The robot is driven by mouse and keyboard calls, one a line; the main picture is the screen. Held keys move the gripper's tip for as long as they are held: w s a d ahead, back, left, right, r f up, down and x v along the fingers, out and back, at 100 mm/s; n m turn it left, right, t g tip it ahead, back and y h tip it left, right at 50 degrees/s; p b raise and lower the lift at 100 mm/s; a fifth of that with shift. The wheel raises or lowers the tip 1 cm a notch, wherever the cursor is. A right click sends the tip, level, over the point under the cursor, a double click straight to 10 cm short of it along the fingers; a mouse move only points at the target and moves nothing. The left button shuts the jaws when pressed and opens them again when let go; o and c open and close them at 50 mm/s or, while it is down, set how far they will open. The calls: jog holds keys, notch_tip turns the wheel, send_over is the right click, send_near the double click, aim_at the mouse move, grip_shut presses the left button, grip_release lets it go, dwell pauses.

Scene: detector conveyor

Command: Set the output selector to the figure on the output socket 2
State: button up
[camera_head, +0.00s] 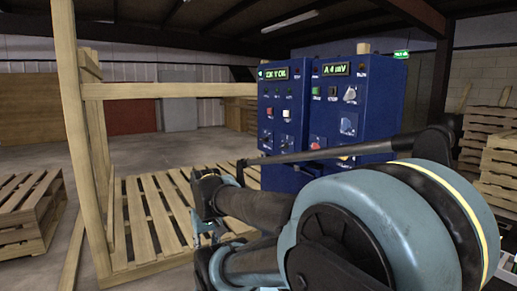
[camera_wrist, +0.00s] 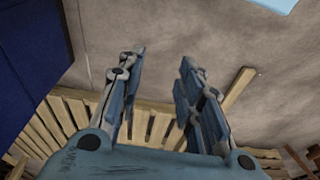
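Two blue control cabinets stand side by side in the head view. The left cabinet (camera_head: 282,94) has a lit green display (camera_head: 276,74), coloured buttons and a knob. I cannot tell which control is the output selector, and no figure on an output socket is readable. My gripper (camera_wrist: 160,75) is open and empty in the wrist view, its fingers apart over the floor and wooden slats. A blue surface (camera_wrist: 30,50) shows at its upper left.
A wooden pallet (camera_head: 150,210) and a timber frame (camera_head: 75,130) stand left of the cabinets. Another pallet stack (camera_head: 30,215) lies at far left, and more pallets (camera_head: 497,165) are at right. My arm covers the cabinets' lower part. Bare floor shows behind the frame.

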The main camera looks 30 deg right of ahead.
jog(key=shift+w+d, duration=0.15)
jog(key=shift+w, duration=0.05)
jog(key=shift+o, duration=0.6)
jog(key=o, duration=0.4)
jog(key=shift+s+r, duration=0.15)
jog(key=shift+s, duration=0.1)
jog(key=shift+o, duration=0.6)
jog(key=w+d+r+m+h, duration=0.2)
jog(key=w+d+r+h, duration=0.2)
jog(key=w+d, duration=0.3)
jog(key=w+d+r+m+h, duration=0.3)
jog(key=w+d+r, duration=0.3)
jog(key=d, duration=0.4)
jog(key=shift+w+d+r+m+h, duration=0.35)
jog(key=shift+w+d+h, duration=0.1)
jog(key=shift+h, duration=0.45)
jog(key=m+g+h, duration=0.1)
jog(key=m+h, duration=0.5)
jog(key=h, duration=0.3)
send_near(281, 147)
jog(key=d, duration=0.9)
jog(key=shift+w+d, duration=0.2)
jog(key=shift+d, duration=0.1)
jog(key=shift+c, duration=0.6)
